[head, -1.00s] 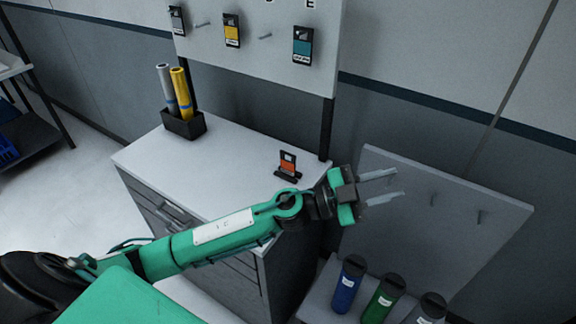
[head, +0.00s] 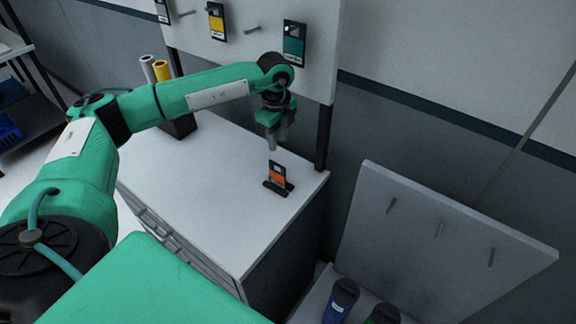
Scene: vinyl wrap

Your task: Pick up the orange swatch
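The orange swatch (head: 277,177) is a small dark card with an orange patch. It stands upright in a black holder on the white cabinet top (head: 215,205), near its right end. My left gripper (head: 277,146) points down just above the swatch, apart from it in the picture. Its two fingers look slightly spread with nothing between them. My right gripper is not in the view.
A black box with silver and yellow rolls (head: 161,68) stands behind my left arm. Yellow (head: 217,22) and teal (head: 294,42) swatches hang on the board above. A lower pegboard (head: 440,225) and blue (head: 340,300) and green bottles are at right.

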